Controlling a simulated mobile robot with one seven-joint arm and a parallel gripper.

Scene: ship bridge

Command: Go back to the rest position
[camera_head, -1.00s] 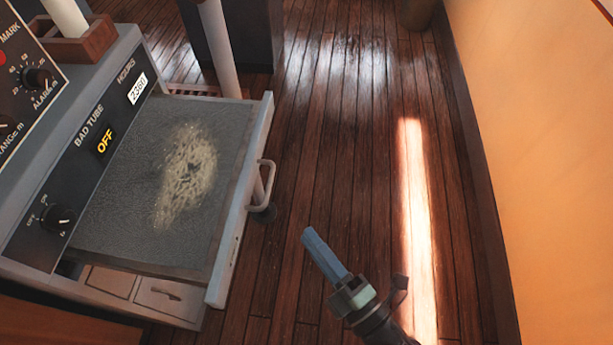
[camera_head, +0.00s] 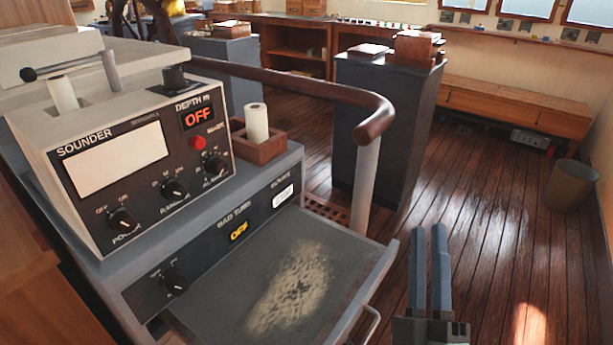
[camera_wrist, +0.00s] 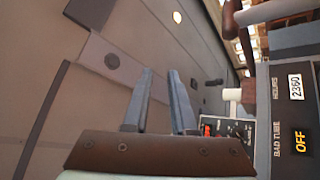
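My gripper (camera_head: 428,232) stands upright at the lower middle right of the head view, to the right of the pulled-out console drawer and apart from it. Its two blue-grey fingers point up with a narrow gap between them, and nothing is held. In the wrist view the gripper (camera_wrist: 160,72) also shows its two fingers apart with an empty gap. The rest of my arm is out of the head view.
The sounder console (camera_head: 130,165) stands at left; its drawer (camera_head: 225,300) juts out. A curved wooden handrail (camera_head: 375,125) and a dark cabinet (camera_head: 385,150) stand beyond. A bin (camera_head: 570,186) is at far right. The wooden floor (camera_head: 480,220) between is clear.

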